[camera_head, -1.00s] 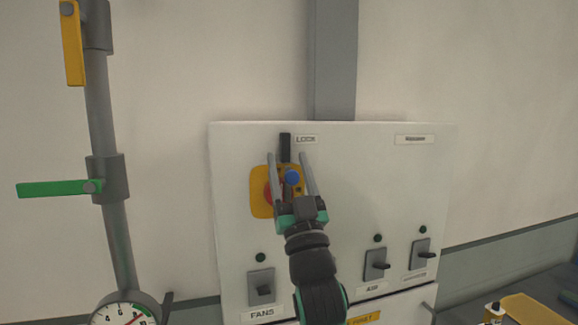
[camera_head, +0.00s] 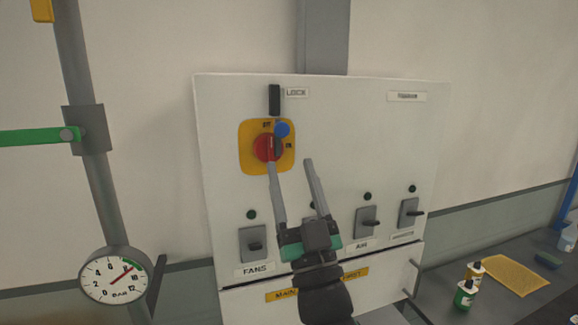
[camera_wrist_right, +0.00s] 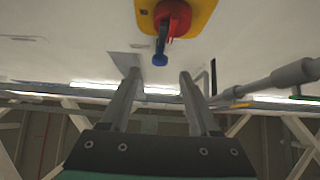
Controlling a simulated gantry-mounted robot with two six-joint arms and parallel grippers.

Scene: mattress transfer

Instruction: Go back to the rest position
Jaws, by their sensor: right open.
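My right gripper (camera_head: 289,164) is open and empty in the head view, in front of the white panel. Its left fingertip overlaps the lower edge of the red rotary knob (camera_head: 265,149) in the picture; I cannot tell whether they touch. The knob sits on a yellow plate (camera_head: 247,135), with a blue piece (camera_head: 282,130) at its upper right. In the right wrist view, my open fingers (camera_wrist_right: 158,74) have nothing between them, and the red knob (camera_wrist_right: 174,17) with the blue piece (camera_wrist_right: 160,59) lies beyond the tips. My left gripper is not in view.
The white panel (camera_head: 400,130) carries a black lock piece (camera_head: 274,99) and several switches, including the FANS switch (camera_head: 252,244). At left are a pipe with a green lever (camera_head: 35,137) and a gauge (camera_head: 113,277). A bench (camera_head: 520,245) with bottles stands at right.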

